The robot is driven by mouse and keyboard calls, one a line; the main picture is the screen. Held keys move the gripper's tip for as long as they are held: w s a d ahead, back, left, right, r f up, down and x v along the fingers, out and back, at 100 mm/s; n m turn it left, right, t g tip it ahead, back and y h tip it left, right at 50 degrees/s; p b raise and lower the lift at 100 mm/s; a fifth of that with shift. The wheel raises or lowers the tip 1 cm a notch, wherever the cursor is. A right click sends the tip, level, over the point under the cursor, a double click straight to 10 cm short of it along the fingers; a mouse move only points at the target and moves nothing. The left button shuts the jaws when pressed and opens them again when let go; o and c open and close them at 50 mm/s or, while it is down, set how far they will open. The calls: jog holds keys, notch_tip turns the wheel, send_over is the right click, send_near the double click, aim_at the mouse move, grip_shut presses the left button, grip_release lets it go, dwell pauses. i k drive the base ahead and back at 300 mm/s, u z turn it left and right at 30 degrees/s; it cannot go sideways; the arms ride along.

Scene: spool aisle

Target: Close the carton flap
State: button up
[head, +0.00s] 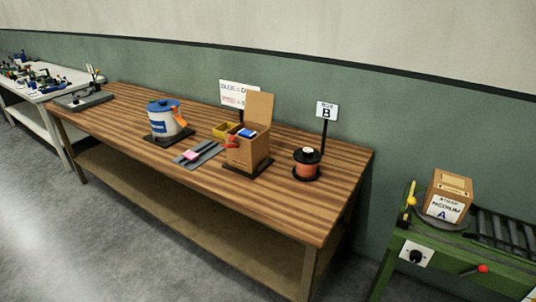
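A brown carton (247,151) stands on a dark base plate on the wooden bench. Its flap (260,108) stands upright at the back, so the carton is open at the top. A blue item (246,133) shows in the opening. A red part (230,143) sticks out at the carton's left side; I cannot tell what it is. My gripper is not in view.
On the wooden bench (310,208), a white tub with a blue lid (167,120) stands left of the carton. A copper-coloured spool (306,166) and a B sign (326,110) stand right. A green conveyor table (440,255) holds a second carton (448,195). Floor in front is clear.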

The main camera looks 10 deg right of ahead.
aim_at(258, 109)
jog(key=k, duration=0.4)
jog(key=u, duration=0.15)
jog(key=i, duration=0.9)
jog(key=u, duration=2.85)
jog(key=i, duration=0.1)
jog(key=z, duration=1.7)
